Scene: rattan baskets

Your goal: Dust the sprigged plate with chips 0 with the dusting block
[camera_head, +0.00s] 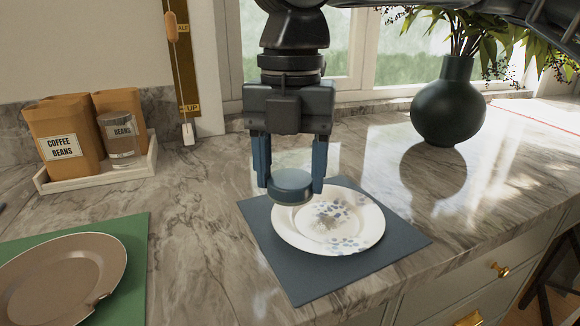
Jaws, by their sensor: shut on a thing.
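The sprigged plate (361,241) is white with blue-grey sprigs and lies on a dark blue-grey mat (310,282). A greyish patch shows near its middle, and I cannot tell whether it is dust or pattern. My gripper (291,187) points down and is shut on the round blue dusting block (290,187). The block hangs over the plate's left back edge and hides part of the rim. I cannot tell whether it touches the plate. A brown plate (60,275) with a chipped rim lies on a green mat (135,245) at the lower left.
A tray (150,165) with coffee bean bags (62,140) and a glass jar (120,138) stands at the back left. A dark round vase (447,105) with leaves stands at the back right. Bare marble lies between the mats. The counter's front edge runs along the lower right.

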